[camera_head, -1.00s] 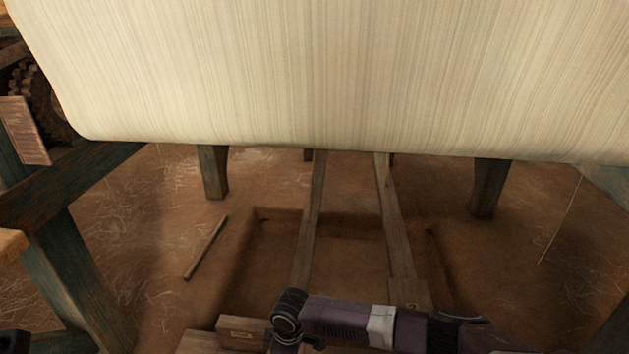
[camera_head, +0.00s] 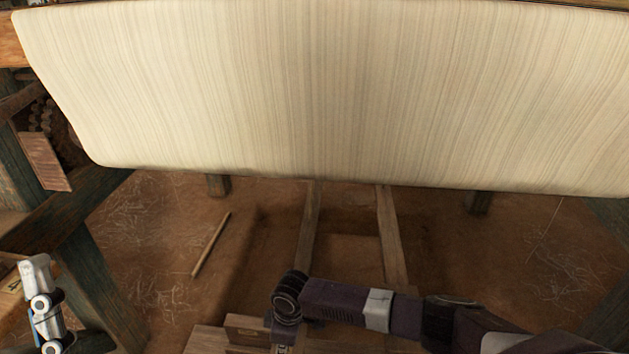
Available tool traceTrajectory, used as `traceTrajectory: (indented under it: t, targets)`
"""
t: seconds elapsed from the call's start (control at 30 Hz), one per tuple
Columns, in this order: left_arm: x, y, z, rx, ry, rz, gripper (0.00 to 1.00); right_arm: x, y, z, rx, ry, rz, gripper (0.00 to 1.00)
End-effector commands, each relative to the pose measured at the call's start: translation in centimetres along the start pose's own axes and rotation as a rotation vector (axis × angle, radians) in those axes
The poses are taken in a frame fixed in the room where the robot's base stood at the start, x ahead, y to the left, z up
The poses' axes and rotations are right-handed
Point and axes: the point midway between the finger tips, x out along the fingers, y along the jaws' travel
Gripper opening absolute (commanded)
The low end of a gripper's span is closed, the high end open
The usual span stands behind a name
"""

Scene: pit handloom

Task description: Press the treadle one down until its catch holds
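Two long wooden treadles run from under the cloth toward me over the pit: a left treadle (camera_head: 309,225) and a right treadle (camera_head: 393,240). No number shows on either now, so I cannot tell by label which is treadle one. My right arm crosses their near ends, and its wrist points down beside the left treadle's near end. The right gripper (camera_head: 282,348) is mostly cut off by the bottom edge; its fingers and any contact are hidden. My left gripper (camera_head: 44,303) is at the lower left, far from the treadles; its opening is unclear.
A wide striped cloth or warp sheet (camera_head: 330,95) hangs above the treadles. Dark loom posts (camera_head: 95,285) stand at the left. A thin stick (camera_head: 211,245) lies on the earthen floor left of the pit. A wooden block (camera_head: 245,326) sits near the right wrist.

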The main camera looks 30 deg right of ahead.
Motion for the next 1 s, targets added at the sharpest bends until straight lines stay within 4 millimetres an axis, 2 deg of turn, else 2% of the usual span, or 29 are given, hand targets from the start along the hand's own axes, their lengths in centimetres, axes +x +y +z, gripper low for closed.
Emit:
traceTrajectory:
  t: [0.03,0.17,0.47,0.77,1.0]
  targets:
    - [0.4,-0.1,0.5,0.002,-0.035,-0.001,0.43,-0.6,0.0,-0.1,0.000,0.000,0.000,0.00]
    - [0.2,-0.3,2.8,0.008,-0.134,-0.004,0.43,-0.7,0.0,-0.1,0.000,0.000,0.000,0.00]
    - [-0.8,-0.8,7.6,0.019,-0.361,-0.012,0.43,-1.6,0.0,-0.2,0.001,0.000,0.000,0.00]
    - [-3.0,-1.5,11.9,0.029,-0.587,-0.023,0.43,-2.4,0.0,-0.3,0.001,0.000,0.000,0.00]
    - [-5.5,-2.0,14.8,0.036,-0.768,-0.033,0.43,-3.1,0.0,-0.4,0.001,0.000,0.000,0.00]
